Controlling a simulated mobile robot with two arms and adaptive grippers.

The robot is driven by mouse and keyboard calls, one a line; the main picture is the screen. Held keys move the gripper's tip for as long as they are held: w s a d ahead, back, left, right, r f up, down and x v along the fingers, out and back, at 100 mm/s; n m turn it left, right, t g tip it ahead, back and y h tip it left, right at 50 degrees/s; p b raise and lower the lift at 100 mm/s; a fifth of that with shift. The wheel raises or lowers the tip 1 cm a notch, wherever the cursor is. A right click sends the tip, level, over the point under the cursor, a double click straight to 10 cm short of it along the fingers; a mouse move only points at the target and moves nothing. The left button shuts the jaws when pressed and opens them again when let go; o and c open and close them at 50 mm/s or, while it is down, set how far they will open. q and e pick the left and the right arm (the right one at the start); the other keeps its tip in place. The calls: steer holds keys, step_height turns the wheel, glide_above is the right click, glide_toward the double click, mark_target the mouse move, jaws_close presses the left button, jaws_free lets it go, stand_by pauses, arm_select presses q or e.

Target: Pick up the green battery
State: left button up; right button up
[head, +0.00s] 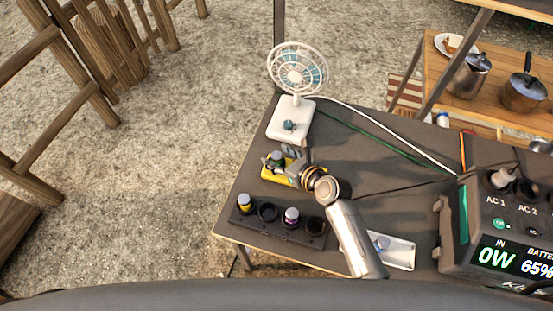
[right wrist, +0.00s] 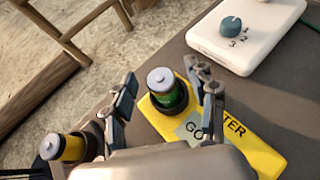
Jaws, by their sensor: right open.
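The green battery (right wrist: 166,90) has a pale metal top and stands upright in a dark round socket on the yellow tester (right wrist: 262,152). In the head view the green battery (head: 277,158) shows small, partly hidden by my gripper, on the yellow tester (head: 271,177). My right gripper (right wrist: 161,78) is open, with one finger on each side of the battery and visible gaps between. In the head view my right gripper (head: 287,161) is over the tester. My left gripper is not in view.
A dark battery holder (head: 268,226) at the table's front left carries a yellow battery (head: 244,203) and a purple one (head: 291,216). A white fan (head: 290,119) stands behind the tester. A power station (head: 500,225) and a white tray (head: 400,252) are to the right.

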steer(key=shift+w+a+f, duration=0.3)
steer(key=shift+w, duration=0.15)
steer(key=shift+s, duration=0.1)
jaws_close()
steer(key=shift+r, duration=0.1)
steer(key=shift+r, duration=0.1)
